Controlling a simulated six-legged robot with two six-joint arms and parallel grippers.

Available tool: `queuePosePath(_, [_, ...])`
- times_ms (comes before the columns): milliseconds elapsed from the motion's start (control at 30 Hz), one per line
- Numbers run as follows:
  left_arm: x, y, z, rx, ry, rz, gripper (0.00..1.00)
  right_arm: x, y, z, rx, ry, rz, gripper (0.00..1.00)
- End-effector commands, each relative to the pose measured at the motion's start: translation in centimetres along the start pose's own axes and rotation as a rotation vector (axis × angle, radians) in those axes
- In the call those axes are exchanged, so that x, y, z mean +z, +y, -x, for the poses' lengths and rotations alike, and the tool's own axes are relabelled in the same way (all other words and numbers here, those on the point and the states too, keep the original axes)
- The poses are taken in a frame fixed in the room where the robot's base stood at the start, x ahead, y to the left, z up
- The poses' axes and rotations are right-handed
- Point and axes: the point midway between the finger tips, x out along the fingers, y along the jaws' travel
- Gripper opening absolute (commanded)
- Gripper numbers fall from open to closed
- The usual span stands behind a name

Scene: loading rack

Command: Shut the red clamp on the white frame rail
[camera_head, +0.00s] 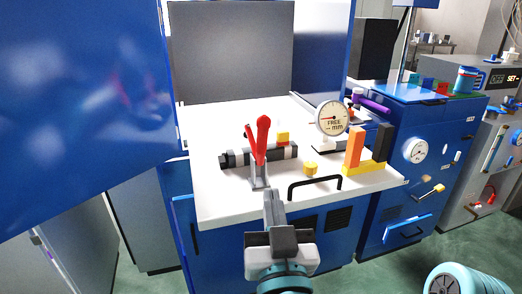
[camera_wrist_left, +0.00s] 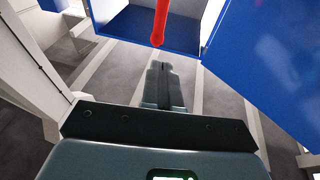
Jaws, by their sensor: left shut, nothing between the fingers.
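The red clamp (camera_head: 262,137) stands near the front edge of a white worktop (camera_head: 222,203) in the head view. Its red handle points up, and its grey foot (camera_head: 259,176) rests near the edge. A second, thinner red piece leans left beside the handle. I cannot tell a separate white frame rail from the worktop. My left gripper (camera_head: 270,197) is just below and in front of the clamp's foot, its fingers together and empty. In the left wrist view the closed fingertips (camera_wrist_left: 162,68) lie below the red handle's end (camera_wrist_left: 158,35), apart from it. My right gripper does not show.
A black bar handle (camera_head: 314,184) is at the worktop's front, right of my gripper. A dial gauge (camera_head: 333,118), a yellow knob (camera_head: 310,168) and an orange-and-black block holder (camera_head: 367,165) stand to the right. A blue panel (camera_head: 85,100) fills the left.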

Motion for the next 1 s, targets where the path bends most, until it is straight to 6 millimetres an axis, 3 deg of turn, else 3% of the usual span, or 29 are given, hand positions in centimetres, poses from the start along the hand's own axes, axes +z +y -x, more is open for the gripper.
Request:
queuePosePath(167, [-0.3, 0.2, -2.1, -0.001, 0.001, 0.003, 0.0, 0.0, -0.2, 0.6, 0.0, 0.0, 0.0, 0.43])
queuePosePath(600, [-0.5, -0.1, -11.0, 0.0, 0.003, 0.004, 0.0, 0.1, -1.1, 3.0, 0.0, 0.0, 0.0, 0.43])
queuePosePath(800, [-0.5, -0.1, -13.1, 0.003, 0.003, 0.004, 0.0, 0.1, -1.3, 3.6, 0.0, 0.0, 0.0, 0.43])
queuePosePath(1000, [-0.3, -0.1, -13.6, 0.003, 0.003, 0.005, 0.0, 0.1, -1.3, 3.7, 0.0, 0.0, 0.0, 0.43])
